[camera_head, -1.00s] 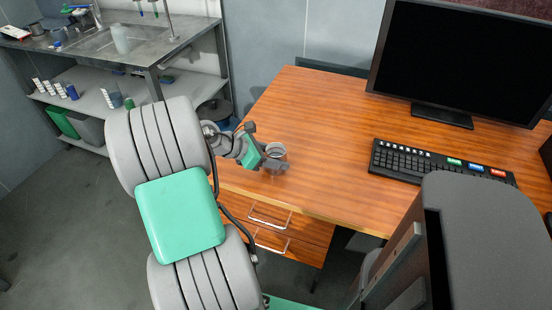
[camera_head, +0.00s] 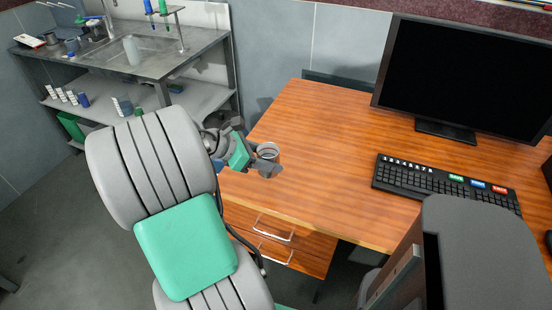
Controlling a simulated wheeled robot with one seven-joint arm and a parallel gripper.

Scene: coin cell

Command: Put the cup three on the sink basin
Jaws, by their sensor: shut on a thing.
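A small clear cup (camera_head: 268,152) is held between the fingers of my gripper (camera_head: 264,163), over the left edge of the wooden desk (camera_head: 330,150). My gripper is shut on it, and the fingers cover its lower part. The cup looks about upright. The sink basin (camera_head: 112,52) is set in the grey metal counter (camera_head: 175,64) at the upper left, well apart from my gripper. A pale, whitish cup (camera_head: 132,49) stands in the basin.
A monitor (camera_head: 470,75) and a keyboard (camera_head: 440,185) stand on the desk's right part. Under the counter, a shelf (camera_head: 190,100) holds several small containers. A thin stand (camera_head: 178,30) with blue and green items rises behind the basin. Grey floor (camera_head: 60,220) is open at the left.

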